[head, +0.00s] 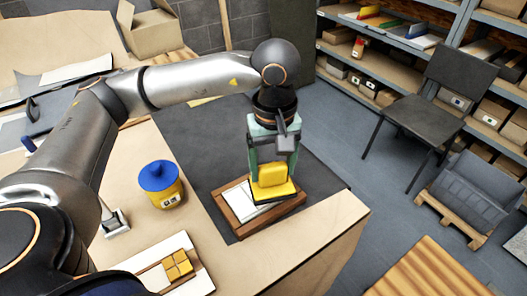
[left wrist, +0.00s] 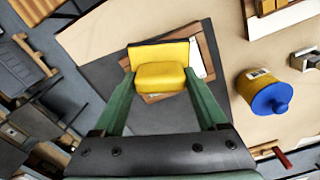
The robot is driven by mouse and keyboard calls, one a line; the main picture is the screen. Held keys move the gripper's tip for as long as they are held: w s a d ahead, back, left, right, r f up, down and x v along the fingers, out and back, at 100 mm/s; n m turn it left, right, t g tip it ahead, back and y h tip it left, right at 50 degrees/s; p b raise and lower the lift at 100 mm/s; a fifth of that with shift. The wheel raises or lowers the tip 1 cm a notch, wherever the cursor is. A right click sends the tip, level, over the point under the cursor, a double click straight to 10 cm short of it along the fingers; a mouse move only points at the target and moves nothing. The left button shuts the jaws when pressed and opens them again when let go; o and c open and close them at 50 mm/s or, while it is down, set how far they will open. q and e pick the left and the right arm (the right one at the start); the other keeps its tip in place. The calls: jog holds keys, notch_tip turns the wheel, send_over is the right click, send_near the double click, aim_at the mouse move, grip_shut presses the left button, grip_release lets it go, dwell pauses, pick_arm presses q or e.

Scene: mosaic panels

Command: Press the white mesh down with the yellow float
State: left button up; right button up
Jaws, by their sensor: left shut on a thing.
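The yellow float (head: 273,183) has a yellow block handle and a flat yellow plate with a dark underside. My left gripper (head: 273,168) points down with its green fingers shut on the float's handle. The left wrist view also shows the float (left wrist: 161,77) between the fingers. The white mesh (head: 240,203) lies inside a wooden frame (head: 232,222) on the table. The float is over the right part of the mesh and hides it there; whether it touches the mesh I cannot tell. My right gripper is not in view.
A yellow tub with a blue lid (head: 159,183) stands left of the frame. A dark mat (head: 215,150) lies under the frame, near the table's right edge. A black chair (head: 440,100) stands beyond.

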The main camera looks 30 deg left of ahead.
pick_arm(q)
jog(key=n, duration=0.2)
jog(key=shift+w+a+f+n, duration=0.1)
jog(key=shift+w+a+n, duration=0.1)
jog(key=shift+n, duration=0.2)
jog(key=n, duration=0.4)
jog(key=shift+w+a+n, duration=0.3)
jog(key=shift+n, duration=0.1)
jog(key=n, duration=0.4)
jog(key=a+n+b, duration=0.1)
jog(key=n, duration=0.2)
jog(key=shift+w+f, duration=0.15)
jog(key=shift+w, duration=0.2)
jog(key=shift+w+a+f+n+b, duration=0.2)
jog(key=shift+a+f+n+b, duration=0.5)
jog(key=shift+n, duration=2.05)
jog(key=shift+w+a+f+n+b, duration=0.25)
jog(key=shift+f+n+b, duration=1)
jog(key=shift+n, duration=1.55)
jog(key=shift+w+a+f+n+b, duration=0.3)
jog(key=shift+f+n+b, duration=0.65)
jog(key=shift+n, duration=1.8)
jog(key=shift+s+a+f, duration=0.1)
jog(key=shift+f, duration=0.15)
